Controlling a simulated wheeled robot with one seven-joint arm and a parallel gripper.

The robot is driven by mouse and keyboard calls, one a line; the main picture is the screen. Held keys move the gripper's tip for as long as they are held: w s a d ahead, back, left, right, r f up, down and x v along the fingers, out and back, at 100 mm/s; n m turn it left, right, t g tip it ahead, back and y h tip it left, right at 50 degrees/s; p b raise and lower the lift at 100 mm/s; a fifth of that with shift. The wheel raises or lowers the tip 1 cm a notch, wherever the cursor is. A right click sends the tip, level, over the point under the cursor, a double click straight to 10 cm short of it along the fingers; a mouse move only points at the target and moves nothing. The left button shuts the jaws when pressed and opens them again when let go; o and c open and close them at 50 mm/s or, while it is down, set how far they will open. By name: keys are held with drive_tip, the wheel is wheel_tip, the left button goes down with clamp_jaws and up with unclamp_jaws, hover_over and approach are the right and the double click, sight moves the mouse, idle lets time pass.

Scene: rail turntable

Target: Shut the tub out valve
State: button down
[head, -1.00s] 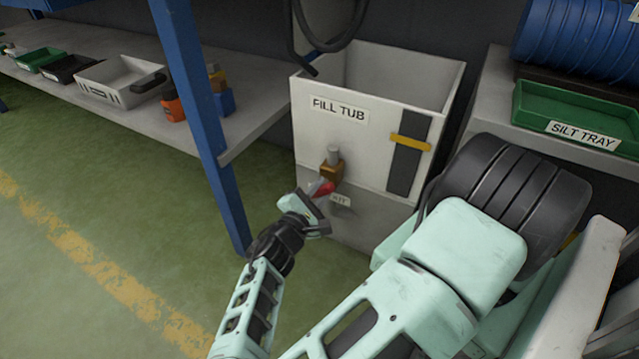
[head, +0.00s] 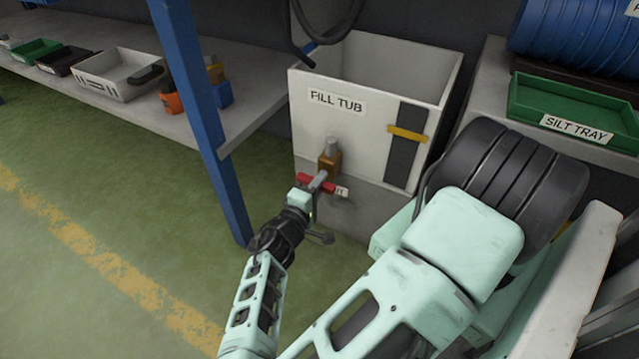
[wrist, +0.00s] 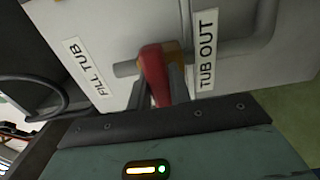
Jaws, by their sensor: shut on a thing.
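The tub out valve has a brass-brown body (head: 330,162) low on the front of the white fill tub (head: 310,122). Its red handle (head: 304,178) lies crosswise below the body in the head view. In the wrist view the red handle (wrist: 154,72) stands between my grey fingers, beside the "TUB OUT" label (wrist: 206,50). My gripper (head: 318,182) is shut on the red handle. The fingers hide the middle of the handle in the head view, and the label there is partly covered.
A blue post (head: 205,120) stands left of the tub, by a shelf (head: 150,110) with bins. A black hose (head: 325,25) hangs over the tub. A green silt tray (head: 560,100) sits on a bench at right. The green floor (head: 110,215) at left is clear.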

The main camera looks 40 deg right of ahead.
drive_tip(key=shift+f, duration=0.1)
idle(0.3)
drive_tip(key=c, duration=1.3)
unclamp_jaws()
drive_tip(key=shift+a, duration=0.1)
